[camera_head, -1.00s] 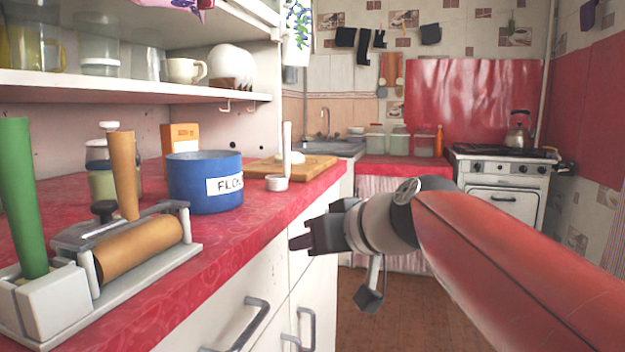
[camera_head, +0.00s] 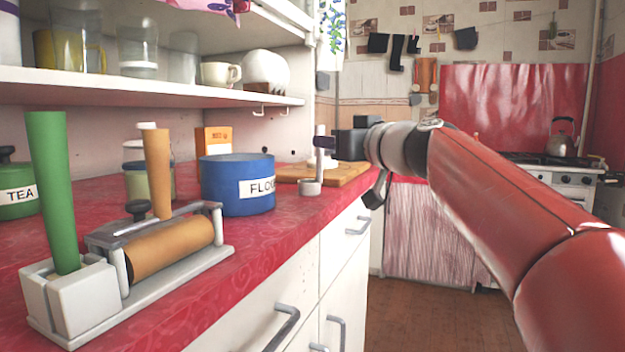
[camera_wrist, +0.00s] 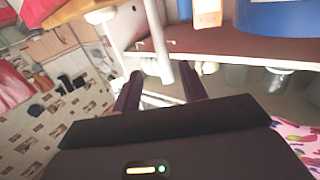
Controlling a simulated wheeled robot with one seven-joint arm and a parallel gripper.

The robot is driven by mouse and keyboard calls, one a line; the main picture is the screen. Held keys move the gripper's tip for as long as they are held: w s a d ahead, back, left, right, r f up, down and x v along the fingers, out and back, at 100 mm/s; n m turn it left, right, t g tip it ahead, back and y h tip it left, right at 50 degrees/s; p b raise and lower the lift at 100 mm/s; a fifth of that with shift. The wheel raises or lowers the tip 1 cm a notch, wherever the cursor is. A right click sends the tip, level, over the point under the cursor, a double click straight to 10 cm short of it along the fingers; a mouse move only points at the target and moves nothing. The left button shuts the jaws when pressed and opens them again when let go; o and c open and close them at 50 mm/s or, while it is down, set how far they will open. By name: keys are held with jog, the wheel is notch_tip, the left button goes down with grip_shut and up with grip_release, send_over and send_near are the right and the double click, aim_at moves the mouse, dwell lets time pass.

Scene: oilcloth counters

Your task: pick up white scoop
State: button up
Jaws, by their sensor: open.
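The white scoop (camera_head: 311,187) stands on the red counter to the right of the blue flour pot, with its long handle pointing up. My gripper (camera_head: 324,142) is at the upper part of the handle, and a dark finger overlaps it in the head view. In the wrist view the scoop's handle (camera_wrist: 158,40) runs down between the two open fingers of my gripper (camera_wrist: 161,88). There is a gap on each side of the handle. The scoop's cup is not clear in the wrist view.
The blue pot (camera_head: 236,187) is close to the left of the scoop. A wooden board (camera_head: 349,174) with a white item lies behind it. A shelf (camera_head: 150,88) with cups hangs above the counter. A paper-roll holder (camera_head: 215,256) stands at the front left.

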aim_at(320, 156)
jog(key=x, duration=0.1)
jog(key=p+x, duration=0.1)
jog(key=x, duration=0.2)
jog(key=shift+w+a+f+p, duration=0.15)
jog(key=shift+a+f+p, duration=0.15)
jog(key=shift+a, duration=0.2)
grip_shut()
